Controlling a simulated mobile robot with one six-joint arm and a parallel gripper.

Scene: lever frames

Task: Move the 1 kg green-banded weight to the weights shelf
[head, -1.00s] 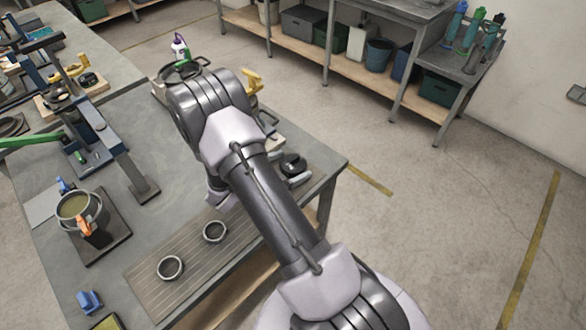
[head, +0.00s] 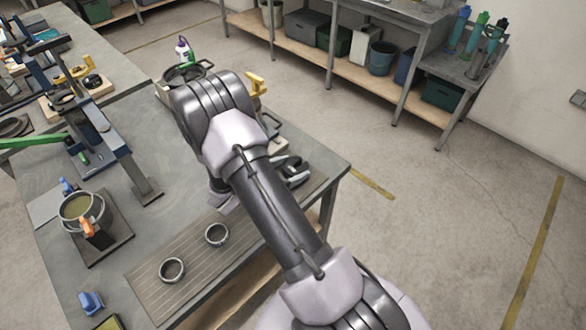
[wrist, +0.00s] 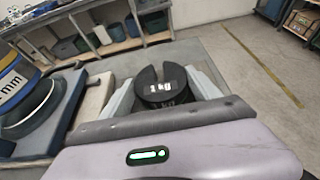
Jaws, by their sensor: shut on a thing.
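The weight (wrist: 162,91) is a black slotted disc marked "1 kg", seen in the wrist view. My gripper (wrist: 163,98) is shut on it, with a grey finger on each side. No green band shows on the face I see; its lower part is hidden by my gripper's body. In the head view, dark and silver parts near the table's right edge look like my gripper (head: 292,172), partly hidden behind my arm. I cannot pick out the weights shelf for certain in either view.
The grey table (head: 160,195) carries a grooved board (head: 195,255) with two dark rings, a pot (head: 80,209) and a press-like stand (head: 115,145). A blue and yellow ring marked "mm" (wrist: 12,84) lies left of my gripper. Open floor separates the table from the storage shelving (head: 300,60).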

